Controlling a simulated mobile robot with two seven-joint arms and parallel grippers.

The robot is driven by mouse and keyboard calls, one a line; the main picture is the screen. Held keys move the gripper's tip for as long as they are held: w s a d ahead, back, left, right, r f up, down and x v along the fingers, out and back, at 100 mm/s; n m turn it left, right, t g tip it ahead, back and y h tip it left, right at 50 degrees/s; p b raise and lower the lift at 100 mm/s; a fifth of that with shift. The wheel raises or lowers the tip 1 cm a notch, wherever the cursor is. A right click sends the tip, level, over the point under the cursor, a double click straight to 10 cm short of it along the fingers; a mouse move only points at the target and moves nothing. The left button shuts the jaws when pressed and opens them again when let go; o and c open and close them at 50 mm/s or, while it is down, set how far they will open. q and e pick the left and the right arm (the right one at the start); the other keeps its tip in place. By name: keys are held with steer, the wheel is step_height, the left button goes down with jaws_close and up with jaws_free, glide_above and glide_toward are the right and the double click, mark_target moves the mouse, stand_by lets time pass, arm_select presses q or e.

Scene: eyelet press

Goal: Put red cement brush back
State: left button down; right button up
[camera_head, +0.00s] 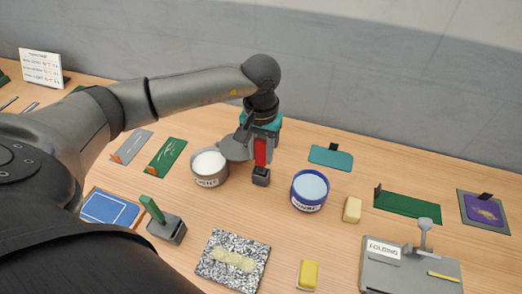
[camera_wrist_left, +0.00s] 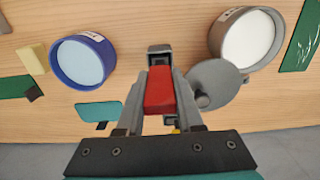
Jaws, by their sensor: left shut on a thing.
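My left gripper (camera_head: 261,150) points down and is shut on the red cement brush (camera_head: 261,152). In the left wrist view the red handle (camera_wrist_left: 160,92) lies between the two grey fingers. Directly below the handle is a small dark block (camera_head: 261,177), also seen in the left wrist view (camera_wrist_left: 159,50). I cannot tell whether it is the brush's own head or a holder, nor whether it touches the table. The grey cement pot (camera_head: 208,181) stands open just left of the gripper, with a grey round lid (camera_wrist_left: 217,84) beside it. My right gripper is not in view.
A blue pot (camera_head: 310,204) stands right of the brush. A green-handled tool (camera_head: 152,209) stands in a grey block at the front left. A speckled board (camera_head: 220,272), yellow blocks (camera_head: 308,273) and a grey folding press (camera_head: 405,275) are at the front. A teal mat (camera_head: 330,158) lies behind.

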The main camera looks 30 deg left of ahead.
arm_select(q)
steer(key=shift+f, duration=0.2)
steer(key=c, duration=0.5)
jaws_free()
steer(key=shift+r, duration=0.1)
steer(key=shift+c, duration=0.2)
step_height(320, 180, up, 12)
steer(key=shift+r, duration=0.15)
